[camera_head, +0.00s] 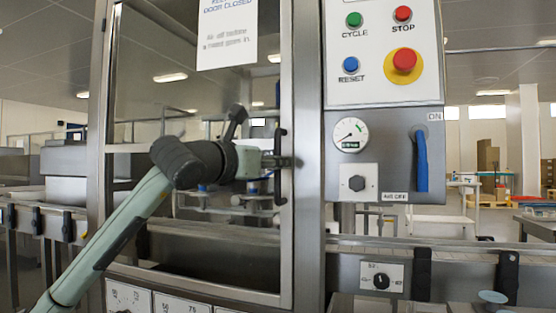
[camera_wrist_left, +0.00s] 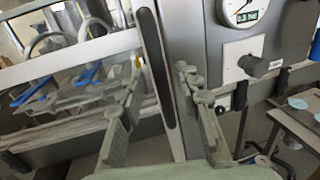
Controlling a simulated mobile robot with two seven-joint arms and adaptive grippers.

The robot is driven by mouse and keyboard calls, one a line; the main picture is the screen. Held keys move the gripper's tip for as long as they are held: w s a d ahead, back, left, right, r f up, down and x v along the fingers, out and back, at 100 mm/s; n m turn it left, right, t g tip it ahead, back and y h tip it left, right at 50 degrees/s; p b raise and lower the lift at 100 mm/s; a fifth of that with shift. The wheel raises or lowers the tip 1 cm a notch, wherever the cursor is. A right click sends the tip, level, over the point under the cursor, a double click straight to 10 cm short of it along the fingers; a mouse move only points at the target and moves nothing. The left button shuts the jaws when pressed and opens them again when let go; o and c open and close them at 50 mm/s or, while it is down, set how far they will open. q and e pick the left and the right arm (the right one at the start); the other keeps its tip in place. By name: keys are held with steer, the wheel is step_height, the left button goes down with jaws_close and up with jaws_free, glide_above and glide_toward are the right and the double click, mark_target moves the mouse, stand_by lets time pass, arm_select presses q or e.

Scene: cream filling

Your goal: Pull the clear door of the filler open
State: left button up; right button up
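The clear door (camera_head: 200,255) of the filler has a metal frame and looks shut against the post on its right. Its upright black handle (camera_head: 281,165) is on the right edge of the frame. My left gripper (camera_head: 278,162) reaches in from the left in front of the door, with its fingers at the handle. In the left wrist view the two fingers (camera_wrist_left: 162,78) are spread apart, with the handle (camera_wrist_left: 157,65) between and ahead of them. I cannot tell whether either finger touches it. My right gripper is in neither view.
Right of the door is a control panel (camera_head: 383,45) with green, red and blue buttons and an emergency stop. Below are a gauge (camera_head: 350,135), a black knob (camera_head: 357,183) and a blue lever (camera_head: 421,160). A conveyor rail (camera_head: 455,250) runs along the front.

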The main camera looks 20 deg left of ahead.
arm_select(q)
steer(key=shift+x, duration=0.8)
jaws_close()
